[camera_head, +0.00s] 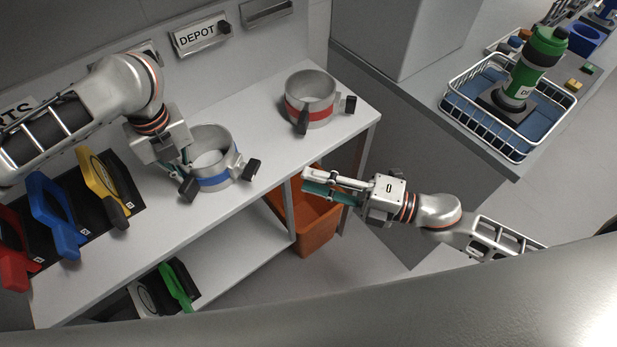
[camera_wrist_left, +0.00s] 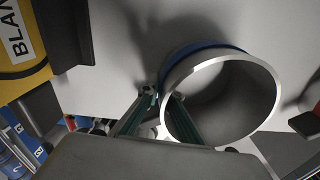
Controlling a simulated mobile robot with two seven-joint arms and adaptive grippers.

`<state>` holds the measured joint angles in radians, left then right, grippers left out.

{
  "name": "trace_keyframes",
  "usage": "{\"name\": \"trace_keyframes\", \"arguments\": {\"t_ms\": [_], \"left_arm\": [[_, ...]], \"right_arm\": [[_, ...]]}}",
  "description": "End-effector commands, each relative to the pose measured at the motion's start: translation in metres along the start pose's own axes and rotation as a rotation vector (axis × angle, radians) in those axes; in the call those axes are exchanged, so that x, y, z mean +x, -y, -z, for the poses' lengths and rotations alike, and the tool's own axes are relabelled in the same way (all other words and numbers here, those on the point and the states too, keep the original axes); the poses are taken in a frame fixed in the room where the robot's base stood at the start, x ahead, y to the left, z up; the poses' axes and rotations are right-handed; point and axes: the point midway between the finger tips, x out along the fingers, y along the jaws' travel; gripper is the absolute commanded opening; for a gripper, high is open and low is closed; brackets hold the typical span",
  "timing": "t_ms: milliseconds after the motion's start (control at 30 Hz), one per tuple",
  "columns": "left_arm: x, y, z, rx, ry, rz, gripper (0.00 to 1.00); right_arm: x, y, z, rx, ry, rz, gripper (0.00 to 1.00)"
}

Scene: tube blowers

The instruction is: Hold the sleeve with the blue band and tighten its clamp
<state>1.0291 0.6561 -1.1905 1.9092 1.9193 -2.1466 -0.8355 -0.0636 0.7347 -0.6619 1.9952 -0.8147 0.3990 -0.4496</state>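The sleeve with the blue band (camera_head: 215,181) stands upright on the light shelf top. Two dark clamp parts stick out from it, one at its front left (camera_head: 188,188) and one at its right (camera_head: 252,169). My left gripper (camera_head: 182,166) is at its left side. In the left wrist view, my left gripper's fingers (camera_wrist_left: 165,98) straddle the wall of the blue-banded sleeve (camera_wrist_left: 262,82), one outside and one inside, close against it. My right gripper (camera_head: 305,180) is empty, off the shelf's front edge to the right of the sleeve, its fingers apart and pointing left.
A red-banded sleeve (camera_head: 311,101) stands at the shelf's right end. Yellow (camera_head: 101,180), blue (camera_head: 52,215) and red (camera_head: 12,250) handled tools lie left. An orange bin (camera_head: 318,228) sits below my right gripper. A wire basket (camera_head: 482,140) stands on the right counter.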

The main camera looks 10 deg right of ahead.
Motion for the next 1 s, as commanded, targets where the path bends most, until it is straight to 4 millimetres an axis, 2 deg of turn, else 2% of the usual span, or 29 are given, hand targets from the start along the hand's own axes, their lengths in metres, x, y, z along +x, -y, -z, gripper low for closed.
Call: {"name": "trace_keyframes", "arguments": {"t_ms": [233,333,733,867,1000], "left_arm": [[-0.001,0.0,0.0,-0.001,0.001,0.001,0.0],[-0.001,0.0,0.0,-0.001,0.001,0.001,0.24],[-0.004,0.0,-0.001,0.0,0.002,0.001,0.24],[-0.017,0.0,-0.002,0.0,0.005,0.002,0.24],[-0.039,0.001,-0.002,0.001,0.006,0.003,0.24]], "right_arm": [[0.0,0.0,0.0,0.001,0.0,0.0,0.26],[0.0,0.0,0.0,0.001,0.0,0.0,0.26],[0.0,0.0,0.0,0.001,0.0,0.0,0.26],[0.0,0.0,0.0,0.001,0.0,0.0,0.26],[0.0,0.0,0.0,0.001,0.0,0.0,0.26]]}}
